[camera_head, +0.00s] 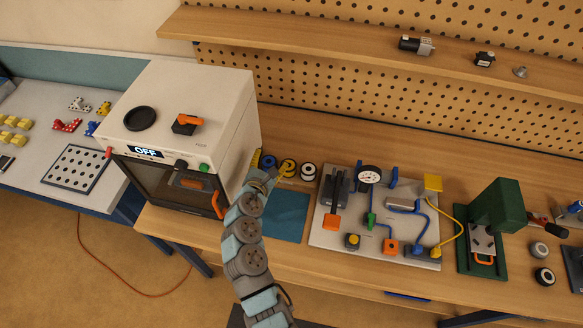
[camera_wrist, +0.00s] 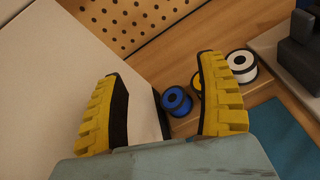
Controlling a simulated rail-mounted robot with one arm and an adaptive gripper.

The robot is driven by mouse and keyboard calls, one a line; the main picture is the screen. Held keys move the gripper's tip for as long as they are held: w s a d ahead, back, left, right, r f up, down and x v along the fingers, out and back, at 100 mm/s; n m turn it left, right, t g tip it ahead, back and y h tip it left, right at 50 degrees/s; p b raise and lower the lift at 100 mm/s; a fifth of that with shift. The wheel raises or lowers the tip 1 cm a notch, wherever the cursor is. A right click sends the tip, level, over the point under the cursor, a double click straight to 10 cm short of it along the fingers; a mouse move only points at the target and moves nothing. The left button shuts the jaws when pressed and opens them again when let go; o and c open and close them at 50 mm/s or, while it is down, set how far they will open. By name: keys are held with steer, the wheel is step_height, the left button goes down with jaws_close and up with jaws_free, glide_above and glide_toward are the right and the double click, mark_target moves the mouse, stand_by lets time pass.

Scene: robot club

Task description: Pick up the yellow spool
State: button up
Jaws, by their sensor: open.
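The yellow spool (camera_head: 288,168) stands on the wooden bench between a blue spool (camera_head: 268,162) and a white spool (camera_head: 308,171). In the wrist view, the yellow spool (camera_wrist: 196,82) is mostly hidden behind my right-hand finger. My gripper (camera_wrist: 160,68) is open and empty, with yellow ridged fingers wide apart. The blue spool (camera_wrist: 177,101) shows between the fingers, near the right-hand one. The white spool (camera_wrist: 241,65) lies to the right of that finger. In the head view, my gripper (camera_head: 263,178) is beside the white oven, just in front of the spools.
The white oven (camera_head: 190,95) stands close on the left. A blue mat (camera_head: 286,215) lies in front of the spools. A board with a gauge, tubes and levers (camera_head: 330,250) is at the right, and a green press (camera_head: 497,205) stands beyond it. A shelf (camera_head: 340,35) runs above.

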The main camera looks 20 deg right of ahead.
steer(key=s+a+f+n+g+p, duration=0.2)
steer(key=s+a+f+g, duration=0.15)
steer(key=f, duration=0.35)
glide_toward(288, 168)
steer(key=shift+w+d+f, duration=0.1)
steer(key=shift+w+f, duration=0.2)
steer(key=shift+b+x, duration=0.55)
steer(key=shift+x, duration=1.85)
steer(key=shift+w+d+f, duration=0.15)
steer(key=shift+w+f, duration=0.05)
steer(key=shift+w, duration=0.05)
steer(key=shift+b+x, duration=0.45)
steer(key=shift+x, duration=0.35)
steer(key=shift+w+d+f+b, duration=0.15)
steer(key=shift+w+d+b, duration=0.35)
steer(key=shift+d, duration=0.1)
steer(key=shift+w+d+f+b, duration=0.15)
steer(key=shift+d+f+b, duration=0.15)
steer(key=shift+b, duration=0.1)
steer(key=shift+w+d+f+b, duration=0.2)
steer(key=shift+w+d+b, duration=0.15)
steer(key=shift+w+b, duration=0.15)
